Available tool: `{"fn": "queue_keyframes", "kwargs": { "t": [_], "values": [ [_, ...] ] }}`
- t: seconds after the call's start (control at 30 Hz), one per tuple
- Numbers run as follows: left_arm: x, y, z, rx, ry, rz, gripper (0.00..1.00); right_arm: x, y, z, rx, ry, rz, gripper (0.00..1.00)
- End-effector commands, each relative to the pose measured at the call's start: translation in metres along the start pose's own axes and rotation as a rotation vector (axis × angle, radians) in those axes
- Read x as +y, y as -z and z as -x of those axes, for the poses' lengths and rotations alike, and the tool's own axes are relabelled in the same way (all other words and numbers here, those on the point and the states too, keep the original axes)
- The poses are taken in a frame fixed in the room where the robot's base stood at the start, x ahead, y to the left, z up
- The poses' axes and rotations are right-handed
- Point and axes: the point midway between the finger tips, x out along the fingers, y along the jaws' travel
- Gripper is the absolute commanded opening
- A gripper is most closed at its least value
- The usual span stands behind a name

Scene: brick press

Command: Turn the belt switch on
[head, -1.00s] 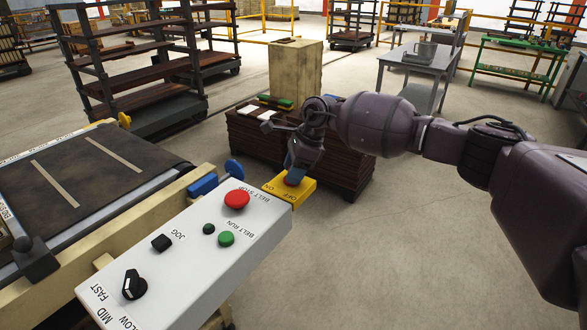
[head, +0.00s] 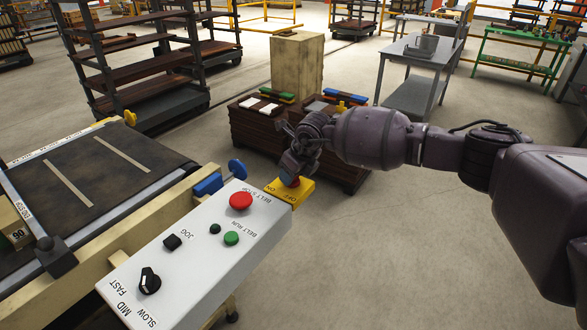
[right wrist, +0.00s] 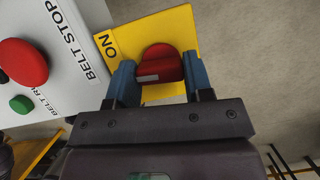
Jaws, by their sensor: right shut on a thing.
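The belt switch is a red knob (right wrist: 160,64) on a yellow plate (head: 300,194) marked ON and OFF, at the far end of the white control box (head: 190,255). My right gripper (head: 292,178) is at the knob. In the right wrist view its two blue fingers (right wrist: 158,82) stand on either side of the red knob, shut on it. A short pale mark shows on the knob's face. In the head view the gripper hides most of the knob. My left gripper is in neither view.
The control box carries a red BELT STOP button (head: 241,201), a green BELT RUN button (head: 231,238), a black JOG button (head: 172,242) and a speed dial (head: 150,281). The belt (head: 95,190) lies to the left. Brown stacks (head: 258,130) stand behind the gripper. Open floor lies at right.

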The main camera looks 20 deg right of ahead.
Motion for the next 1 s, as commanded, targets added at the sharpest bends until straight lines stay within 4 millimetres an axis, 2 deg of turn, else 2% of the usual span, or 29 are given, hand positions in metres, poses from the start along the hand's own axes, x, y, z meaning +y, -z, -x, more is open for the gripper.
{"fn": "queue_keyframes", "kwargs": {
  "t": [0.5, 1.0],
  "values": [
    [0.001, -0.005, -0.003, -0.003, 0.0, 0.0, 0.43, 0.002, -0.001, -0.001, -0.001, 0.174, -0.422, 0.23],
    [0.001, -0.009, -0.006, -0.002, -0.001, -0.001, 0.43, 0.002, -0.001, 0.0, 0.0, 0.254, -0.615, 0.23]
  ]
}}
